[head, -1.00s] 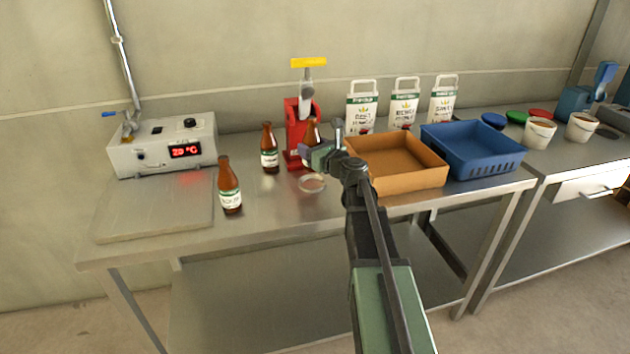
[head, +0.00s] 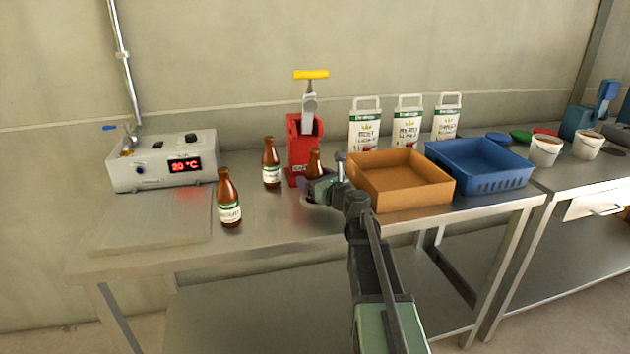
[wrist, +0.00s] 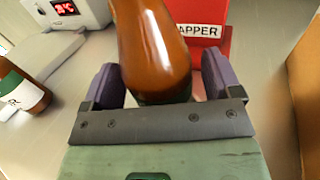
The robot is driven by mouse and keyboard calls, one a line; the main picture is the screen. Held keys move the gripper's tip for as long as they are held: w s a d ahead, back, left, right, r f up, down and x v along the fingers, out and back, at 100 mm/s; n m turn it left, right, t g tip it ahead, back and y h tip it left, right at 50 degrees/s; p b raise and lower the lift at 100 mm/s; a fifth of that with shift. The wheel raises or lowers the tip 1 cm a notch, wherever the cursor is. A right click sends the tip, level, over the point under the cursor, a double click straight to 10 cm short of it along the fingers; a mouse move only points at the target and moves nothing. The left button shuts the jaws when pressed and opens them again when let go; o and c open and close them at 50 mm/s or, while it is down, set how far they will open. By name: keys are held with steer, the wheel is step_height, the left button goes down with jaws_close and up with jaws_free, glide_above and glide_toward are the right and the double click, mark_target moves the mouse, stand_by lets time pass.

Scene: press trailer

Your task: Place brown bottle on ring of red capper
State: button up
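The brown bottle (head: 314,163) stands roughly upright in front of the red capper (head: 303,140), low over the ring (head: 305,201). My gripper and the bottle hide most of the ring, so I cannot see whether the base touches it. My gripper (head: 322,187) is around the bottle. In the wrist view the bottle (wrist: 155,50) is between the purple fingers of my gripper (wrist: 163,85), with a narrow gap showing on the right side, so the fingers look slightly open. The bottle's lower part is hidden behind the gripper plate. The capper (wrist: 205,45) is just beyond.
Two other brown bottles (head: 271,163) (head: 229,200) stand to the left, near a grey controller box (head: 160,165). An orange tray (head: 400,195) is close on the right, with a blue basket (head: 480,175) past it. Several white cartons (head: 365,130) stand behind.

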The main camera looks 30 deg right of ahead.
steer(key=shift+r, duration=0.15)
steer(key=shift+s, duration=0.3)
steer(key=s, duration=0.3)
steer(key=s+d, duration=0.1)
steer(key=s, duration=0.3)
steer(key=s+d, duration=0.1)
steer(key=s, duration=0.3)
steer(key=shift+s+d, duration=0.15)
